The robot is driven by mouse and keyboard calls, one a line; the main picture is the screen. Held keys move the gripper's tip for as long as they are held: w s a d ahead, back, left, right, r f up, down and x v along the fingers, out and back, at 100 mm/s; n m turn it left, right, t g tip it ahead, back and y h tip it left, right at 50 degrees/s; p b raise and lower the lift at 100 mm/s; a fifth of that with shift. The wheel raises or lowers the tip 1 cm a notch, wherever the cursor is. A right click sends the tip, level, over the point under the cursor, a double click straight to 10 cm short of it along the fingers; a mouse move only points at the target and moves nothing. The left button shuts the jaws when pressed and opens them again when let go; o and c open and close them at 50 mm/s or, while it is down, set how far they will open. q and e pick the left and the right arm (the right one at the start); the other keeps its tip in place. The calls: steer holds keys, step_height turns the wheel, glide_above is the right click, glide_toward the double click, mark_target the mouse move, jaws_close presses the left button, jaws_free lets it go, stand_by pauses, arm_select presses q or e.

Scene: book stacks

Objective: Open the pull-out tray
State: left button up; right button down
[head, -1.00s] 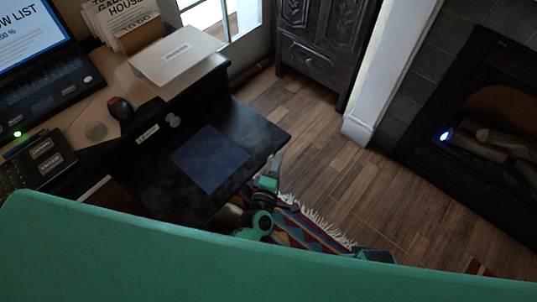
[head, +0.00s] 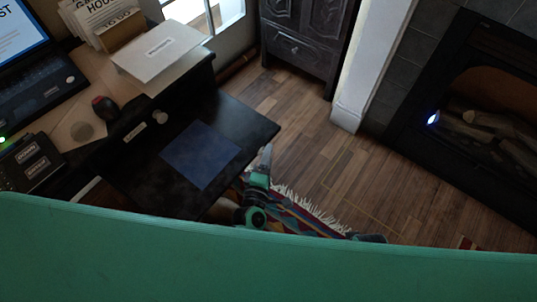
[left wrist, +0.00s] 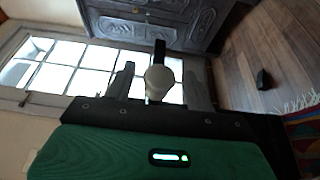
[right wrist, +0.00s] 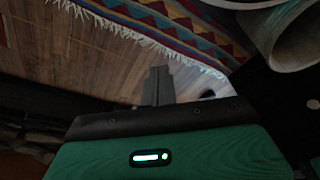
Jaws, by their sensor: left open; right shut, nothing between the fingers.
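The black pull-out tray (head: 236,118) sticks out from the desk, with a dark blue square on its top. My left gripper (head: 265,155) is beside the tray's outer edge in the head view. In the left wrist view, a pale round knob (left wrist: 159,82) shows between the two spread fingers of my left gripper (left wrist: 160,88). I cannot tell whether the fingers touch the knob. My right gripper (right wrist: 158,86) is shut and empty above the wooden floor and rug in the right wrist view.
A carved dark cabinet (head: 300,45) stands behind. A fireplace (head: 480,120) is at right. A fringed rug (head: 300,215) lies on the open floor (head: 310,150).

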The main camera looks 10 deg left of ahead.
arm_select(q)
steer(key=s+a, duration=0.1)
steer(key=s, duration=1.1)
steer(key=shift+s+a, duration=0.3)
steer(key=shift+a, duration=0.1)
arm_select(e)
steer(key=shift+w+r, duration=0.1)
steer(key=shift+r, duration=0.4)
steer(key=shift+f, duration=0.1)
